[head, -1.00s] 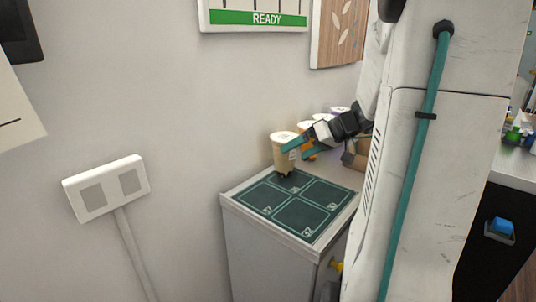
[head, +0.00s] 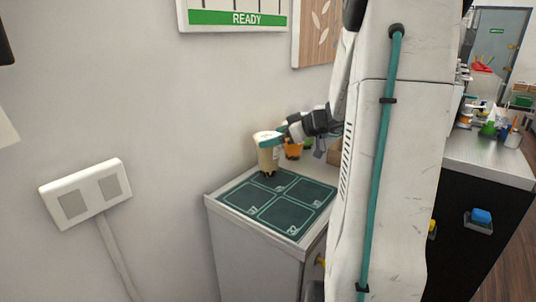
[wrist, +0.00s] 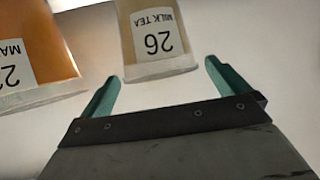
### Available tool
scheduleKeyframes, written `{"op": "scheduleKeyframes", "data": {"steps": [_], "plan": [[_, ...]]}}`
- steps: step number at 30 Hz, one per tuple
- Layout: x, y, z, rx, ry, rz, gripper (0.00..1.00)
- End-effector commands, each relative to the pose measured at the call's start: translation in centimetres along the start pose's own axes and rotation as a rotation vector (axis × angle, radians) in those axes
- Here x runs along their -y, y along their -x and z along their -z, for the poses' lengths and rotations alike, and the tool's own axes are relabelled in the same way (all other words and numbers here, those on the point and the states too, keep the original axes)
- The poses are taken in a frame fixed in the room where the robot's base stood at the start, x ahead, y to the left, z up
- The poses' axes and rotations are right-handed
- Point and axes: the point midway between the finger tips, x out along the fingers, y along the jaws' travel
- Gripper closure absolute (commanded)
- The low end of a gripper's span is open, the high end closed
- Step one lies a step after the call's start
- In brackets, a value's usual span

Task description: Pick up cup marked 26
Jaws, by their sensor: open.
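The cup marked 26 (wrist: 158,38) is a beige milk tea cup with a white label. In the wrist view it stands at the top, just beyond the gap between my fingertips. In the head view a beige cup (head: 268,160) stands at the back corner of the dark green mat (head: 285,215), apparently the same one. My gripper (wrist: 160,85) is open with two teal fingers and nothing between them. In the head view its teal fingers (head: 276,138) overlap the upper part of the beige cup; contact cannot be told.
The numbered mat squares in front look empty. A wall stands close on the left.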

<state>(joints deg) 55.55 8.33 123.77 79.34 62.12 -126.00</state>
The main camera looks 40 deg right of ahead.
Motion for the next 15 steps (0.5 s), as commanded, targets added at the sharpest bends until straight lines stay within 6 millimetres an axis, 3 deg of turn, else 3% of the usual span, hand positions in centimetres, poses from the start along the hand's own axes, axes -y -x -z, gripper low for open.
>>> {"op": "scheduleKeyframes", "data": {"steps": [5, 12, 15], "plan": [[0.1, -2.7, 0.0, 0.0, -0.001, 0.003, 0.0], [0.0, -3.1, 0.0, 0.0, -0.001, 0.0, 0.0], [0.0, -3.0, 0.0, 0.0, -0.001, 0.0, 0.25]]}}
